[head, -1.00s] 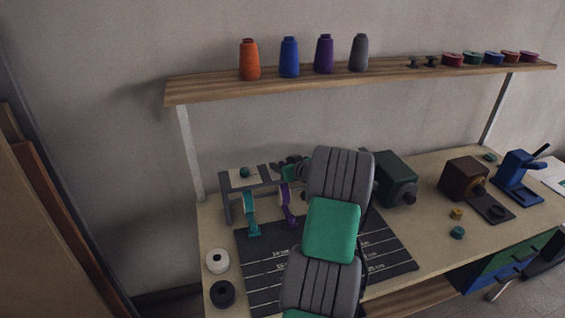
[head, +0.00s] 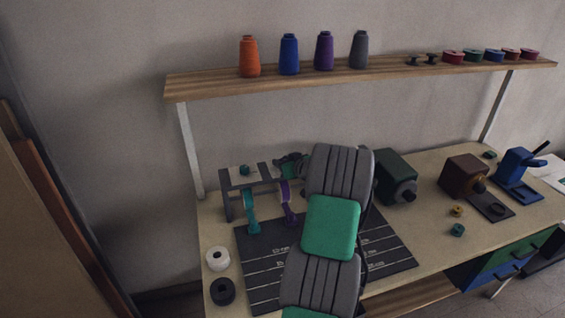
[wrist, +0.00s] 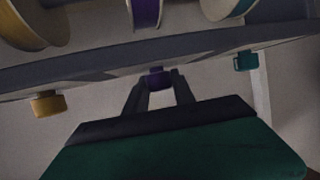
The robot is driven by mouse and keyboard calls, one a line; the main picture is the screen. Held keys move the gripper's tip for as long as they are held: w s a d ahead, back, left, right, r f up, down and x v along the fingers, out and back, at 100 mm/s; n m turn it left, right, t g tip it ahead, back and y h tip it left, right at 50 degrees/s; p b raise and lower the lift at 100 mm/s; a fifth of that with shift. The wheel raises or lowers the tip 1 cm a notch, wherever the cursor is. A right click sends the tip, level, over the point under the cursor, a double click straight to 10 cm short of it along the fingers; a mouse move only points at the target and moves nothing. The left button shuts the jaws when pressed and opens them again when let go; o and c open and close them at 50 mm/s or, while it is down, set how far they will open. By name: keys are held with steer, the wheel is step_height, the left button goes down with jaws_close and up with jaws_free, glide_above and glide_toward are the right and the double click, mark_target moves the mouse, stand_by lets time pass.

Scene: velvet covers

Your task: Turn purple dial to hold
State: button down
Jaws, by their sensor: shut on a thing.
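In the wrist view, a small purple dial (wrist: 155,80) sits on the dark rail (wrist: 200,50) below a purple ribbon spool (wrist: 146,14). My gripper (wrist: 158,88) is shut on the dial, one dark finger on each side of it. Part of the dial is hidden between the fingers. In the head view, the purple ribbon (head: 288,200) hangs from the rack beside a teal ribbon (head: 250,212). My arm hides the gripper and the purple dial there. I cannot tell any dial marking.
A yellow dial (wrist: 48,104) and a teal dial (wrist: 246,61) flank the purple one on the rail. A dark cutting mat (head: 262,275) lies below the rack. A green machine (head: 396,172) stands right of my arm. Thread cones stand on the shelf (head: 205,87).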

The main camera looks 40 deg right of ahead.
steer(key=shift+f+m+h+b, duration=0.1)
steer(key=shift+m+h+b, duration=0.2)
steer(key=shift+b, duration=0.25)
steer(key=shift+m+g+h, duration=0.3)
steer(key=shift+m+h, duration=0.1)
steer(key=c, duration=1)
jaws_free()
steer(key=shift+c, duration=0.2)
steer(key=shift+s+b, duration=0.1)
steer(key=shift+b, duration=0.2)
steer(key=b+v, duration=0.2)
steer(key=v, duration=0.5)
steer(key=shift+s+a+r, duration=0.15)
steer(key=shift+s+r, duration=0.1)
steer(key=shift+r, duration=0.1)
